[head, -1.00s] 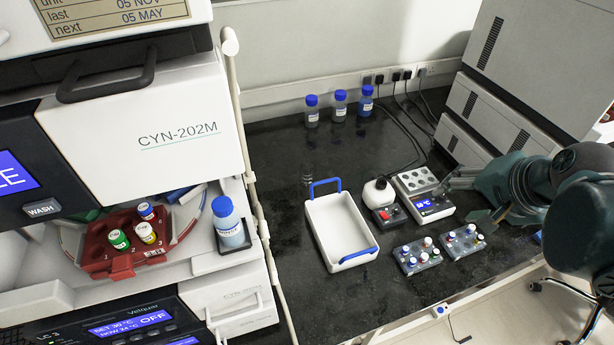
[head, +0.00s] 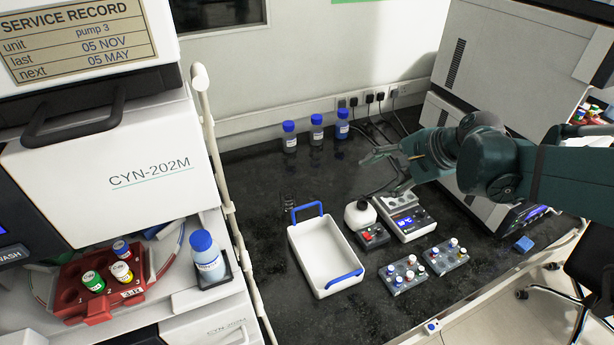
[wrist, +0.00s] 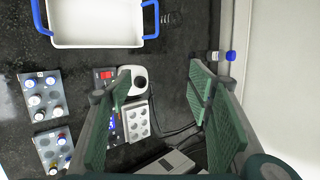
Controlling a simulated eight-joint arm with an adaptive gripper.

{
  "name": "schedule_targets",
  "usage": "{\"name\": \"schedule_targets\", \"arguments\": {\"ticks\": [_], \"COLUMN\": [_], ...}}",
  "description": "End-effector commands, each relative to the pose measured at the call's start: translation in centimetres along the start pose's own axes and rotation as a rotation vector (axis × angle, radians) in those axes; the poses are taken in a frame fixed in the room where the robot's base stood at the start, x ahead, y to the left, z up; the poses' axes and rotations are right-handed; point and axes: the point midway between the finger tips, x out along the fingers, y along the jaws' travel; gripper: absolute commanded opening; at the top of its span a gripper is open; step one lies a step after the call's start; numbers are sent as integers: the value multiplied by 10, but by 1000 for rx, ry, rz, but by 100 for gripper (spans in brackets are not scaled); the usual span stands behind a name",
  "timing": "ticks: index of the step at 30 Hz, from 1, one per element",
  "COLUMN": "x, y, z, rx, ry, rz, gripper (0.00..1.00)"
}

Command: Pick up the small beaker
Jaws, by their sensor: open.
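The small beaker (head: 289,199) looks like a clear, faint glass vessel on the black bench, just behind the white tray's back-left corner. It is hard to make out against the dark top. In the wrist view a faint clear shape, likely the beaker (wrist: 167,18), shows near the top, beside the tray's blue handle. My gripper (head: 372,175) is open and empty, above the bench to the right of the beaker and apart from it. In the wrist view its two fingers (wrist: 160,92) are spread wide, with bench and the heater block below.
The white tray (head: 297,262) with blue handles stands left of a small device with a white round top (head: 360,214) and a heater block (head: 412,227). Two vial racks (head: 403,277) (head: 446,259) sit in front. Blue-capped bottles (head: 316,133) line the back wall.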

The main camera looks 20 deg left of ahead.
Motion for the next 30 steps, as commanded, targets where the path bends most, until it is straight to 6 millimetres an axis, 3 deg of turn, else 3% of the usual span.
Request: {"name": "schedule_targets", "arguments": {"ticks": [13, 30], "x": [76, 176], "y": [-48, -88], "z": [12, 36], "rx": [209, 469], "ry": [-171, -394], "rz": [-18, 14], "gripper": [51, 51]}}
